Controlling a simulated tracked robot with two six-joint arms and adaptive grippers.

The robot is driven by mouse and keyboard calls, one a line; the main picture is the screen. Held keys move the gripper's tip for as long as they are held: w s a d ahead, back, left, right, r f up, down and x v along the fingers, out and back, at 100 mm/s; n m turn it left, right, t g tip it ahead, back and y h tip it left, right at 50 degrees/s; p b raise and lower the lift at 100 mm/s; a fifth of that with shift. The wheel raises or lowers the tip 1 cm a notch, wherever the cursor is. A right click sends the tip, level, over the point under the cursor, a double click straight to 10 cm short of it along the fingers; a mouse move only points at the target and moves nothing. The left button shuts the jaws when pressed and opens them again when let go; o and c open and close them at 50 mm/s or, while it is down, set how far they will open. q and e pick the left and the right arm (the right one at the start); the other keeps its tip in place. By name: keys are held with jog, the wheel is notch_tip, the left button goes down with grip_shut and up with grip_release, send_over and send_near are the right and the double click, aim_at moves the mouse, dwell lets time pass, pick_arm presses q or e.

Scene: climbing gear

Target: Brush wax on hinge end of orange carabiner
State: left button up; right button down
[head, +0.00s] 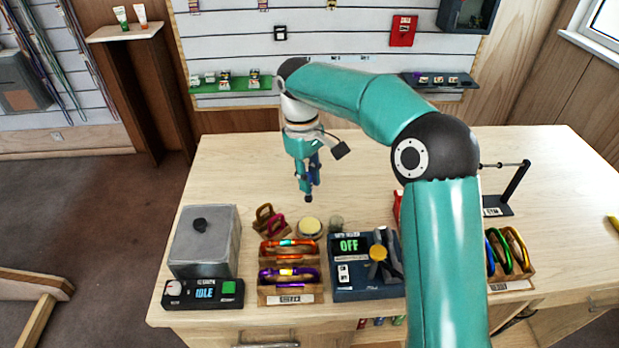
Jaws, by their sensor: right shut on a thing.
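The orange carabiner (277,253) lies in the back slot of a small wooden rack (290,298) at the front of the bench. A round tin (310,228) with a pale yellow top, perhaps the wax, stands just behind the rack. My right gripper (308,192) points down above the bench, behind and apart from the tin and the carabiner. It is shut on a small dark blue thing (315,165), perhaps the brush; the fingers hide most of it. I cannot tell which end of the carabiner is the hinge. My left gripper is out of view.
A purple carabiner (300,276) is in the front slot. A grey lidded box (206,240) and an IDLE panel (203,293) stand left. A blue device (350,285) reading OFF stands right. My right arm crosses the right half. The bench's back left is clear.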

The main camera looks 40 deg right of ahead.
aim_at(309, 202)
jog(key=shift+s+f, duration=0.35)
jog(key=shift+f, duration=0.55)
notch_tip(309, 202, down, 6)
jog(key=b, duration=0.5)
jog(key=shift+a+r, duration=0.1)
jog(key=shift+r, duration=0.05)
jog(key=shift+f+b, duration=0.45)
jog(key=shift+f, duration=0.1)
dwell(1.4)
notch_tip(309, 202, up, 7)
jog(key=p, duration=0.7)
jog(key=shift+w+f, duration=0.1)
dwell(0.6)
